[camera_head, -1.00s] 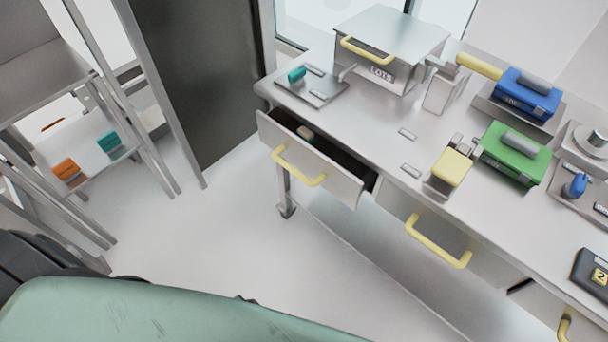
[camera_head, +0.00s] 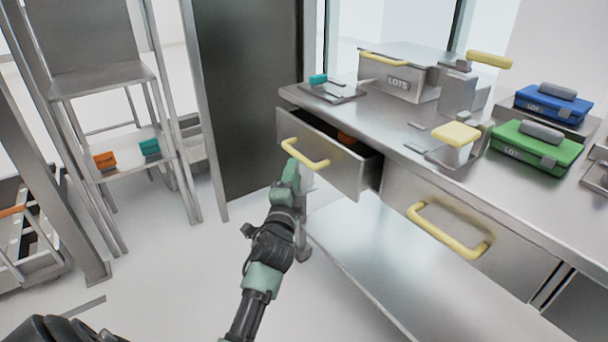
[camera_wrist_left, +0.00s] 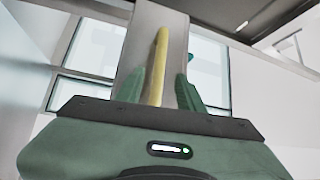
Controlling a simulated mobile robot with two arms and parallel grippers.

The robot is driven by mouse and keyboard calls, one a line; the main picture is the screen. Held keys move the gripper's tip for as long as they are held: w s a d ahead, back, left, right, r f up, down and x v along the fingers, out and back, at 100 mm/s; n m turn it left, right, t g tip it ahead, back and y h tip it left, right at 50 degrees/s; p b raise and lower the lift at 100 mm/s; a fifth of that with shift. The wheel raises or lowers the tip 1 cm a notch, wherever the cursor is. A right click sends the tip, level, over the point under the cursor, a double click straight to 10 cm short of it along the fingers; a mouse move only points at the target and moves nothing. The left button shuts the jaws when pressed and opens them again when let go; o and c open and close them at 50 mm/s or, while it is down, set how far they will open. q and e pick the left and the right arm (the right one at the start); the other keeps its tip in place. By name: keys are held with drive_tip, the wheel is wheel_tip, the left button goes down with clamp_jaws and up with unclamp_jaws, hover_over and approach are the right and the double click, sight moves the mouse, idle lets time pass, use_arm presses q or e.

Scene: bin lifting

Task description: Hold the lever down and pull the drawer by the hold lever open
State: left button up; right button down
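A yellow-padded lever (camera_head: 456,134) stands on a bracket at the bench's front edge, above a shut drawer (camera_head: 480,223) with a yellow handle (camera_head: 446,230). A second yellow lever (camera_head: 489,60) sticks out on a post farther back. The left drawer (camera_head: 340,164) is partly open; its yellow handle (camera_head: 305,153) is by my left gripper (camera_head: 291,172). In the left wrist view my left gripper (camera_wrist_left: 160,92) is open, with a yellow handle (camera_wrist_left: 159,66) between its spread fingers and no visible grip. My right gripper is not in view.
The metal bench (camera_head: 400,124) carries a LOTS box (camera_head: 402,84), a blue case (camera_head: 552,104) and a green case (camera_head: 538,148). An orange thing (camera_head: 346,137) lies in the open drawer. A shelf rack (camera_head: 110,80) stands left. Floor before the bench is clear.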

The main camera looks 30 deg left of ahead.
sight(298, 153)
use_arm(q)
drive_tip(key=b+x, duration=0.1)
drive_tip(key=x, duration=0.6)
drive_tip(key=shift+w+a, duration=0.15)
drive_tip(key=shift+w, duration=0.15)
clamp_jaws()
idle(1.1)
